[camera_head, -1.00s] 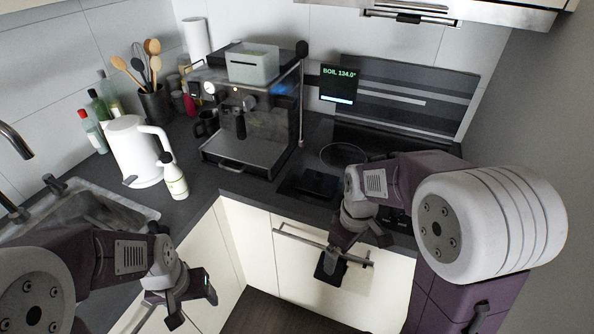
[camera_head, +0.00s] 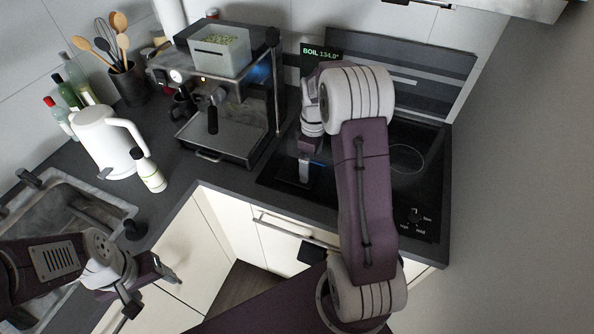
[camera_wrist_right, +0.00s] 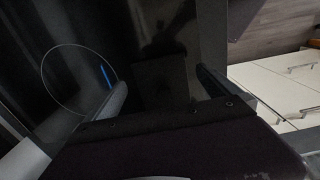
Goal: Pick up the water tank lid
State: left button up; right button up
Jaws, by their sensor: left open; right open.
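A dark, flat, squarish piece (camera_wrist_right: 160,82), which may be the water tank lid, lies on the black glossy surface in the right wrist view. It is dim, so I cannot be sure what it is. My right gripper (camera_wrist_right: 163,90) is open, with one finger on each side of the piece and nothing clearly held. In the head view my right gripper (camera_head: 305,172) is low over the left part of the cooktop, partly hidden by its own arm. My left gripper (camera_head: 147,285) is open and empty in front of the cabinets, below the sink corner.
The coffee machine (camera_head: 225,130) carries a pale container (camera_head: 219,55) with green contents. A white kettle (camera_head: 100,140) and small bottle (camera_head: 148,172) stand on the left counter beside the sink (camera_head: 60,205). The cooktop (camera_head: 420,190) is clear at right. A cabinet handle (camera_head: 275,225) sticks out in front.

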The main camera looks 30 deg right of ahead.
jog(key=shift+w+d+f, duration=0.25)
jog(key=shift+w+f, duration=0.05)
jog(key=shift+f, duration=0.25)
jog(key=f, duration=0.3)
jog(key=shift+s+a+f+p, duration=0.2)
jog(key=shift+a+f+p, duration=0.15)
jog(key=shift+a, duration=0.05)
jog(key=shift+w+f, duration=0.1)
jog(key=shift+f, duration=0.3)
jog(key=shift+w+d+f, duration=0.1)
jog(key=shift+w+d, duration=0.05)
jog(key=c, duration=1)
jog(key=shift+c, duration=0.2)
notch_tip(320, 180, up, 4)
jog(key=s+d+r+b, duration=0.1)
jog(key=s+d+r, duration=0.3)
jog(key=s+r, duration=0.3)
jog(key=s, duration=0.4)
jog(key=shift+b, duration=0.4)
